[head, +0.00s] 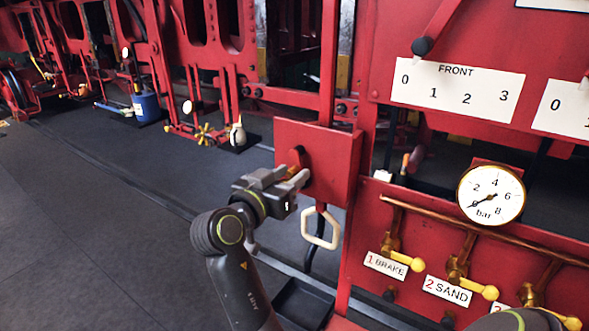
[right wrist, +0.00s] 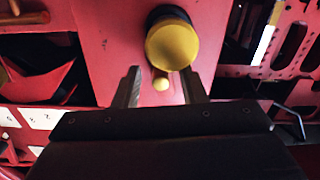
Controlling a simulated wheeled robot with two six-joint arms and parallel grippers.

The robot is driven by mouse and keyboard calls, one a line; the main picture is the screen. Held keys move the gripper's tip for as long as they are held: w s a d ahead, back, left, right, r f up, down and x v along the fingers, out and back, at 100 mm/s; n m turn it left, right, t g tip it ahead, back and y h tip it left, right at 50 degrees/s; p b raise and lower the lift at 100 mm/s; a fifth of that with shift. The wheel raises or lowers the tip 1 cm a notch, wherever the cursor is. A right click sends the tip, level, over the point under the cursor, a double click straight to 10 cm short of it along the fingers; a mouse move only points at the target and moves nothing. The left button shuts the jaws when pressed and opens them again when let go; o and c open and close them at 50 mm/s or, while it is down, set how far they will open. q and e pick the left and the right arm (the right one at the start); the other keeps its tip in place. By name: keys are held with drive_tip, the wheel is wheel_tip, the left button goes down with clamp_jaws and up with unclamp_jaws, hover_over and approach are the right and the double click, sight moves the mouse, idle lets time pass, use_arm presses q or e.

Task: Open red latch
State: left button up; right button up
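A red box (head: 327,160) stands on a post in the middle of the head view, with a small dark red-orange latch-like part (head: 298,155) on its left face. My right gripper (head: 296,177) is at that face, just below this part. In the right wrist view, my right gripper (right wrist: 161,76) is open, its two fingers apart and pointing at a red panel (right wrist: 115,40). A big yellow-faced knob on a dark neck (right wrist: 172,45) lies just beyond the fingertips. A small yellow ball (right wrist: 160,83) shows between the fingers, which do not grip it. My left gripper is out of view.
A cream loop handle (head: 320,228) hangs below the box, above a black tray (head: 303,302). On the right are a gauge (head: 491,194), a FRONT scale plate (head: 457,88) and yellow-tipped levers such as BRAKE (head: 413,264). Floor (head: 90,220) on the left is clear.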

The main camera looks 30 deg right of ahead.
drive_tip(key=shift+s+a+r, duration=0.1)
drive_tip(key=shift+s+a, duration=0.05)
drive_tip(key=shift+a, duration=0.25)
drive_tip(key=shift+a+r, duration=0.1)
drive_tip(key=shift+a, duration=0.15)
drive_tip(key=shift+c, duration=0.8)
drive_tip(key=shift+s+a, duration=0.1)
drive_tip(key=shift+c, duration=1.1)
clamp_jaws()
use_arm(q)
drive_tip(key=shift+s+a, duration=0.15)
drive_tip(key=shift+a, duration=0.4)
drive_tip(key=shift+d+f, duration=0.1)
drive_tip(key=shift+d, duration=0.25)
